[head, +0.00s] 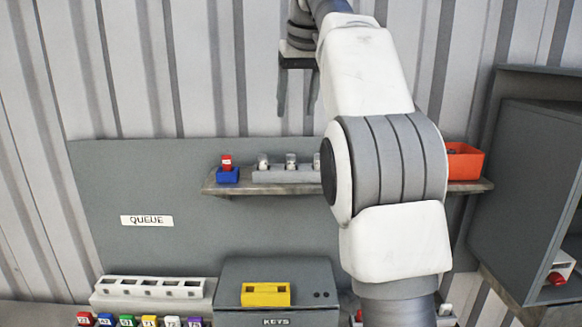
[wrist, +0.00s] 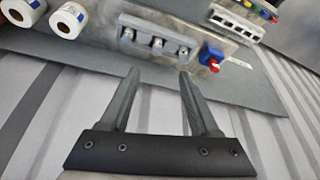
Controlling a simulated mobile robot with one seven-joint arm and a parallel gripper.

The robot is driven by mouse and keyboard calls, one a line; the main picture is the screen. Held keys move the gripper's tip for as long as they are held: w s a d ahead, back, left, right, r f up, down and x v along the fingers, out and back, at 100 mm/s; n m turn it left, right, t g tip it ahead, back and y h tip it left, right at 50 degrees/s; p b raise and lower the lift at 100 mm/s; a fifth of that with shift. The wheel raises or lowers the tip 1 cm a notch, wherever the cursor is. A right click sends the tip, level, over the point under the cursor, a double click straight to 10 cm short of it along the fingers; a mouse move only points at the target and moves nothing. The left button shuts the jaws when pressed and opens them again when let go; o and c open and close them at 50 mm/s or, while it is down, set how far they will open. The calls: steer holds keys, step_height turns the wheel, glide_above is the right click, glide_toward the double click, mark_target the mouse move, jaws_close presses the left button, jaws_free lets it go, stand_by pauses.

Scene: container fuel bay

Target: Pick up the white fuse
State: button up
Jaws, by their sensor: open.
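A small white block (head: 172,321) that looks like the white fuse stands in a row of coloured, numbered blocks at the bottom left of the head view. It sits between a yellow block (head: 150,321) and a purple one (head: 194,321), and the frame edge cuts off its lower part. My gripper (head: 297,112) is open and empty, high against the corrugated wall and far from the row. In the wrist view my gripper (wrist: 160,74) has nothing between its fingers. The coloured row is at the top right there, too small to single out the white block.
A white slotted rack (head: 150,288) lies behind the row, beside a grey KEYS box (head: 278,300) with a yellow piece. A shelf (head: 275,189) holds a blue holder (head: 228,176), a grey rack and an orange bin (head: 465,161). A dark cabinet (head: 525,185) stands right.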

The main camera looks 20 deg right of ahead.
glide_toward(292, 156)
steer(key=x, duration=0.4)
steer(key=shift+w+a+f, duration=0.2)
steer(key=shift+a+f, duration=0.05)
steer(key=shift+f, duration=0.1)
steer(key=shift+d+x, duration=0.15)
steer(key=shift+x, duration=1.15)
steer(key=shift+d+x, duration=0.1)
steer(key=shift+x, duration=1.2)
jaws_close()
